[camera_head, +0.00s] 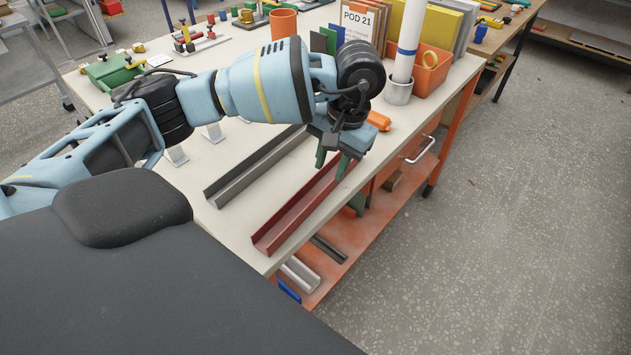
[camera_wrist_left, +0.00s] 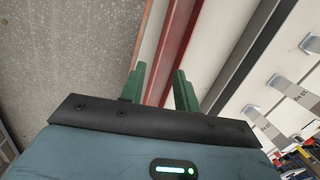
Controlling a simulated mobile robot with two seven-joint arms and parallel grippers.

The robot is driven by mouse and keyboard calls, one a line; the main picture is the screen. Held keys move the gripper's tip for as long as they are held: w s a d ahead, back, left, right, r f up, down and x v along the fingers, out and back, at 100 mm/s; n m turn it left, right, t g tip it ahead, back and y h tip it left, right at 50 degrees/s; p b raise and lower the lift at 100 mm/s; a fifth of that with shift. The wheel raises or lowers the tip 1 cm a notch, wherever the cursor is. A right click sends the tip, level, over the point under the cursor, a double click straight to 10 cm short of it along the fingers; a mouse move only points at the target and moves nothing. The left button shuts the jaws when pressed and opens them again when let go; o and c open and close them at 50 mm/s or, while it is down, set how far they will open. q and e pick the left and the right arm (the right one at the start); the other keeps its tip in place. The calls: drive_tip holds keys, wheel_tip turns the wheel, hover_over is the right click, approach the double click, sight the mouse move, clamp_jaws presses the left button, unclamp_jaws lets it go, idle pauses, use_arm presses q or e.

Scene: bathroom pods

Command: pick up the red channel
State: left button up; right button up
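The red channel (camera_head: 292,220) lies lengthwise on the pale worktop along its right edge, in the head view. My left gripper (camera_head: 331,166) points down over the channel's far part, with its green fingers apart. In the left wrist view the red channel (camera_wrist_left: 178,48) runs up the picture between the fingers of the left gripper (camera_wrist_left: 159,76). I cannot tell whether either finger touches it. The channel's far end is hidden behind the gripper in the head view. My right gripper is not in view.
A dark grey channel (camera_head: 258,166) lies parallel on the left. An orange bin (camera_head: 431,75) and a white tube in a metal cup (camera_head: 398,92) stand beyond my gripper. A lower orange shelf (camera_head: 350,240) holds other profiles. The floor on the right is clear.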

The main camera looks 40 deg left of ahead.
sight(323, 190)
use_arm(q)
drive_tip(key=shift+s+a+f+p, duration=0.15)
drive_tip(key=shift+f, duration=1)
drive_tip(key=shift+s+a+f+p, duration=0.1)
drive_tip(key=shift+a+f+p, duration=0.1)
drive_tip(key=shift+f, duration=1)
drive_tip(key=shift+s+a+f+p, duration=0.1)
drive_tip(key=shift+s+a+f, duration=0.05)
drive_tip(key=shift+f, duration=1)
clamp_jaws()
